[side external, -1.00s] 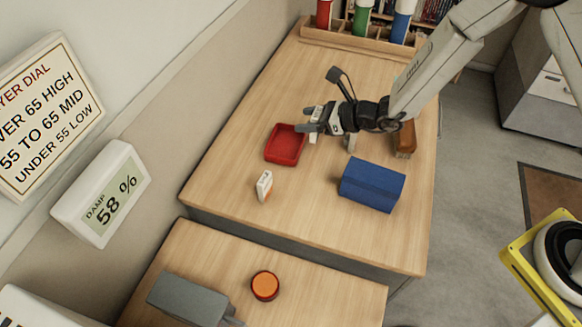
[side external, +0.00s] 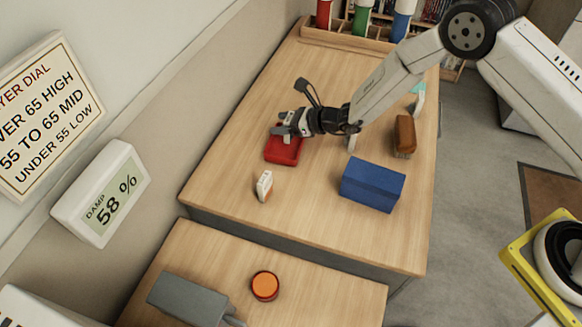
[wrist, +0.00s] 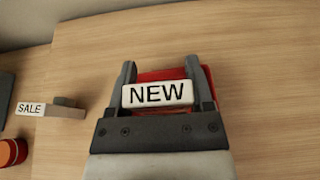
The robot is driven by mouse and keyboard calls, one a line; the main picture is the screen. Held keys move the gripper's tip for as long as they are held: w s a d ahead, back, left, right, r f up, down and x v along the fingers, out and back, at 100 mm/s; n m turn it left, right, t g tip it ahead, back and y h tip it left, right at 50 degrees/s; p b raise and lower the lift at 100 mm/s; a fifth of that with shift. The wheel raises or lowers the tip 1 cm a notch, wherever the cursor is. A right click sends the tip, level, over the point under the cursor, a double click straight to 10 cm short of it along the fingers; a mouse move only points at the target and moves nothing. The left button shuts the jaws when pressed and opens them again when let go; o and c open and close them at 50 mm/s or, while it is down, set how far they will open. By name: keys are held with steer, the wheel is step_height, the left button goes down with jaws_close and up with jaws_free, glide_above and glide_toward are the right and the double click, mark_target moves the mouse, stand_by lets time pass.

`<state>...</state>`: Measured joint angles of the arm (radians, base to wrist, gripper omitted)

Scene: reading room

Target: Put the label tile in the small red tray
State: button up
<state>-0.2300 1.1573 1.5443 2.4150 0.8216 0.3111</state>
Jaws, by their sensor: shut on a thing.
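The label tile (wrist: 158,94) is white and reads NEW in the wrist view. My gripper (wrist: 160,92) is shut on it, with one finger at each end. The small red tray (side external: 284,152) is on the wooden table, left of centre in the side view. My gripper (side external: 284,130) is above the tray's far part and hides some of it. In the wrist view, the red tray (wrist: 165,74) shows behind and beneath the tile. I cannot tell the exact height of the tile over the tray.
A second tile (side external: 264,186), reading SALE in the wrist view, stands in front of the tray. A blue box (side external: 372,185) and a brown brush (side external: 404,136) are to the right. A rack (side external: 345,40) stands at the back. An orange button (side external: 265,285) is on the lower table.

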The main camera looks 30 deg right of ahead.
steer(key=shift+w+f, duration=0.3)
steer(key=shift+f, duration=1.55)
steer(key=shift+f, duration=0.1)
steer(key=o, duration=1.3)
steer(key=shift+c, duration=0.2)
steer(key=v, duration=1.2)
steer(key=shift+a, duration=0.1)
